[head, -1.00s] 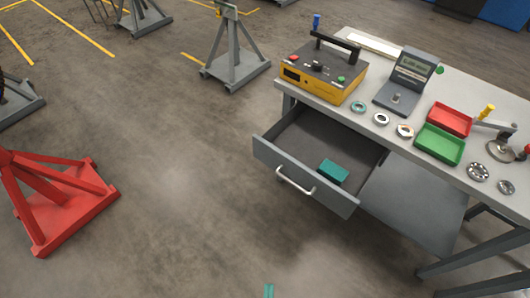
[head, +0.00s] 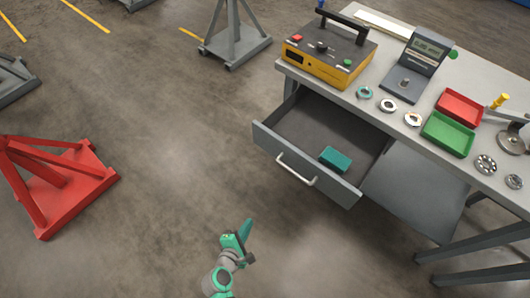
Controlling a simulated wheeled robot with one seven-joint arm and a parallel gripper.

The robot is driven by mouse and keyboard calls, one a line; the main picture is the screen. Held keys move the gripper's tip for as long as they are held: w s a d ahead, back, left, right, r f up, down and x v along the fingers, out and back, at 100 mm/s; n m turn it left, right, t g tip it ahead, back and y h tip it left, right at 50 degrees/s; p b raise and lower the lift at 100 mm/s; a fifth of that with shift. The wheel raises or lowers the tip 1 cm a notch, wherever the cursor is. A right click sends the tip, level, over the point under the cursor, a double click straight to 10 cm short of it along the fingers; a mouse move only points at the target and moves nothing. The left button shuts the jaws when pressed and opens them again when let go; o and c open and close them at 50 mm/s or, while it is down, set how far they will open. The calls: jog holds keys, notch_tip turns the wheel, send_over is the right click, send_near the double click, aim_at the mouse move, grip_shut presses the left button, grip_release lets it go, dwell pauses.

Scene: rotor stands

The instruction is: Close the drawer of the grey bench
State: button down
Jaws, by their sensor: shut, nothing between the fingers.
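The grey bench (head: 375,108) stands at the right in the head view. Its drawer (head: 300,165) is pulled out, with a silver bar handle (head: 296,170) on its front panel. A teal box (head: 336,159) lies inside the drawer near the front right. My gripper (head: 246,229) is at the bottom middle of the view, in front of the drawer and to the lower left of the handle. It is shut and empty, and apart from the drawer.
On the bench top are a yellow and black control box (head: 325,55), a grey display device (head: 417,62), a red tray (head: 459,108), a green tray (head: 447,134) and several rings. A red stand (head: 60,185) is at the left. The floor between stand and drawer is clear.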

jog(key=w+a+r+n+t+h, duration=0.2)
jog(key=w+r+n+h, duration=0.25)
jog(key=w, duration=0.45)
jog(key=n+t+h, duration=0.2)
jog(key=n+h, duration=0.1)
jog(key=n, duration=0.1)
send_near(271, 146)
jog(key=shift+m, duration=0.25)
jog(key=x, duration=0.5)
jog(key=shift+w+d, duration=0.1)
jog(key=shift+d, duration=0.1)
jog(key=shift+w+d, duration=0.25)
jog(key=shift+w, duration=0.2)
